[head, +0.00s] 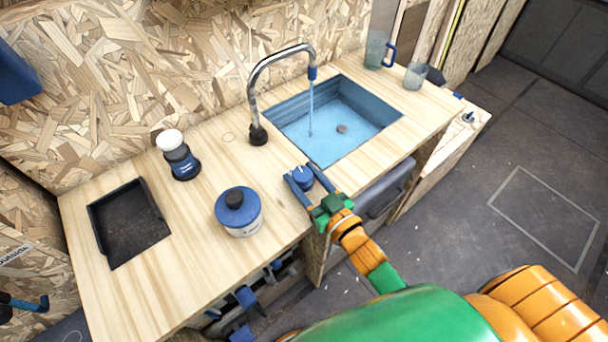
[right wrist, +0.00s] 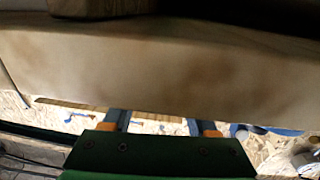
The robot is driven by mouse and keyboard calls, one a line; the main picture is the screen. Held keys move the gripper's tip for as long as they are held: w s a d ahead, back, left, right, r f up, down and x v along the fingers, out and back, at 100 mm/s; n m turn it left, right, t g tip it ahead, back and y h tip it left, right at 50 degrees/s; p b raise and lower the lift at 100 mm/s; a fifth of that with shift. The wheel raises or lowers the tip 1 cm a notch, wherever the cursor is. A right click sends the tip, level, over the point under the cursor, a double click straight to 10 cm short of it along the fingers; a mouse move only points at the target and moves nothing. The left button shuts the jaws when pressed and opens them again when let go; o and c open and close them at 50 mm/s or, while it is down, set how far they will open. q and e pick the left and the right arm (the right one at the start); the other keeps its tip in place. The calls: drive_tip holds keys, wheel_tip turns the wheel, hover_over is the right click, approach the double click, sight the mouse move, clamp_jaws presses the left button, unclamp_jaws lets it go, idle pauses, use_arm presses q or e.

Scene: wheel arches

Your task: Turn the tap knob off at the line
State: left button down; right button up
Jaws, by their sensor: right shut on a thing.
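The blue tap knob (head: 302,178) sits on the wooden counter in front of the sink, in the head view. My right gripper (head: 303,174) is shut on it, with one finger on each side. The curved metal tap (head: 277,62) stands behind the sink, and a stream of water (head: 311,108) runs from its blue tip into the blue sink (head: 375,118). No line by the knob can be made out. In the right wrist view my right gripper's fingers (right wrist: 155,122) show, but the knob is hidden. My left gripper is not in view.
A blue-lidded jar (head: 239,217) stands close left of my right gripper, with a white-capped bottle (head: 178,157) behind it. A black recessed tray (head: 128,222) lies at left. A blue-handled mug (head: 377,50) and a cup (head: 415,75) stand beyond the sink.

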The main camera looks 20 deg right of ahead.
sight(309, 184)
drive_tip(key=o, duration=1.4)
drive_tip(key=shift+w, duration=0.1)
drive_tip(key=b+v, duration=0.1)
drive_tip(key=v, duration=0.5)
drive_tip(key=shift+s+d+f, duration=0.1)
drive_tip(key=shift+s, duration=0.5)
